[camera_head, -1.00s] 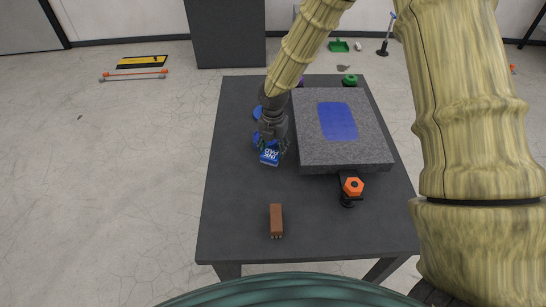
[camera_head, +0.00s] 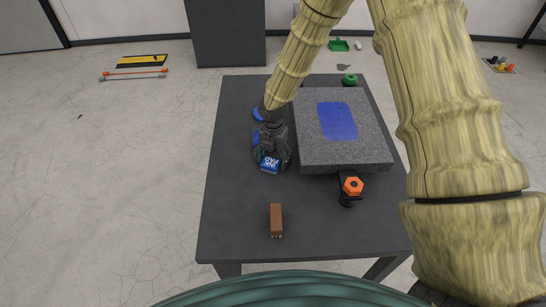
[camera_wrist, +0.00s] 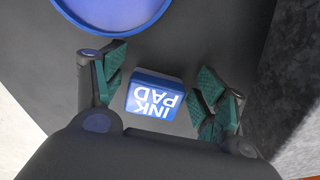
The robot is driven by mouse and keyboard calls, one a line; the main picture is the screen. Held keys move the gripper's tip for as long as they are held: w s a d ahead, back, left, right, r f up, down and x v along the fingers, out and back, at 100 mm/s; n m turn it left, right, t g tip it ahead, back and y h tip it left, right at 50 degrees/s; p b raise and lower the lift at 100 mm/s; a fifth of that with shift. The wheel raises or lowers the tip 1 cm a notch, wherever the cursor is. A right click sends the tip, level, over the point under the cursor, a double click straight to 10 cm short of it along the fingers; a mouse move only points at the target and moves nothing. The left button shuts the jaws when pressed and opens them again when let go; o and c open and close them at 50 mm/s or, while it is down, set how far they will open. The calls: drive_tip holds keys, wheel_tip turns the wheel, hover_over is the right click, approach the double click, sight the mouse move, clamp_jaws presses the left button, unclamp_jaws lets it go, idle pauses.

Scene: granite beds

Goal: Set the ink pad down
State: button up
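The ink pad (camera_head: 270,164) is a small blue block with white "INK PAD" lettering, near the left front corner of the granite slab. In the wrist view the ink pad (camera_wrist: 155,97) lies between the green-padded fingers of my gripper (camera_wrist: 160,88), lettering toward the camera. Narrow dark gaps show on both sides of it, so my gripper looks open around it. In the head view my gripper (camera_head: 271,158) is low over the dark table (camera_head: 235,210). The underside of the pad is hidden, so its contact with the table cannot be seen.
The granite slab (camera_head: 345,155) with a blue patch (camera_head: 337,121) stands close on the right. An orange knob (camera_head: 352,186) projects at its front. A brown block (camera_head: 276,220) lies nearer me. A blue round thing (camera_wrist: 110,8) lies beyond the pad. The table's front left is clear.

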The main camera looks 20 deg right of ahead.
drive_tip(key=shift+r, duration=0.1)
wheel_tip(320, 180, up, 12)
drive_tip(key=b, duration=0.1)
idle(0.8)
drive_tip(key=shift+d, duration=0.1)
